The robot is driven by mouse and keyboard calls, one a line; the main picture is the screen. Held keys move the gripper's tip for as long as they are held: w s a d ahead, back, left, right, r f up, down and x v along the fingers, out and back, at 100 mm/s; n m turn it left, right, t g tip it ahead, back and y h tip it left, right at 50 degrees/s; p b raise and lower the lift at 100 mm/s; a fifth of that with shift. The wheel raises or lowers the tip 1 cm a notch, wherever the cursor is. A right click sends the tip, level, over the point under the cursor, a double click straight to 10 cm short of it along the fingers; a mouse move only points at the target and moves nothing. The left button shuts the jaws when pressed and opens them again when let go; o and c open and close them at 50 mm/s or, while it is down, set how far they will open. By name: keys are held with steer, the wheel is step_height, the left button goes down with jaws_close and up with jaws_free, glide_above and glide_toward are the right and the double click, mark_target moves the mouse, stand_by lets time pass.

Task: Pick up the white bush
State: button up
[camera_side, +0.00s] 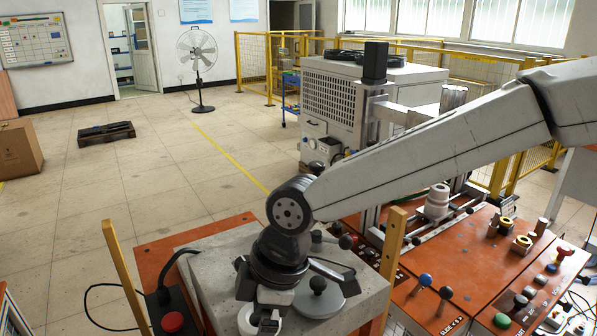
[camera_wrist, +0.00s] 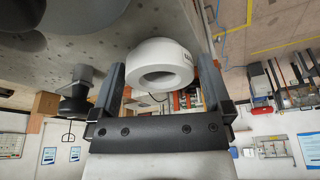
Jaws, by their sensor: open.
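The white bush (camera_wrist: 163,48) is a thick ring with a central hole and dark lettering on its side. In the wrist view it lies between the two fingers of my gripper (camera_wrist: 161,76). The fingers stand on either side of it, open, with a narrow gap on the left; contact on the right is hard to judge. In the side view my gripper (camera_side: 259,317) points down at the grey block's top (camera_side: 217,278), and the bush (camera_side: 266,327) shows partly below it, cut by the lower frame edge.
A round grey plate with a black knob (camera_side: 318,284) stands close right of my gripper. A black box with a red button (camera_side: 172,321) is at the left. Yellow posts (camera_side: 392,244) flank the block. An orange bench (camera_side: 470,265) with knobs and rings lies to the right.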

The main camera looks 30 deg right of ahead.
steer(key=shift+c, duration=0.2)
stand_by(0.3)
steer(key=c, duration=1.2)
steer(key=shift+r, duration=0.2)
steer(key=shift+r, duration=0.6)
steer(key=s+d+r, duration=0.8)
steer(key=s+r, duration=0.3)
steer(key=shift+s+r, duration=0.15)
steer(key=shift+r, duration=0.05)
steer(key=shift+r, duration=0.15)
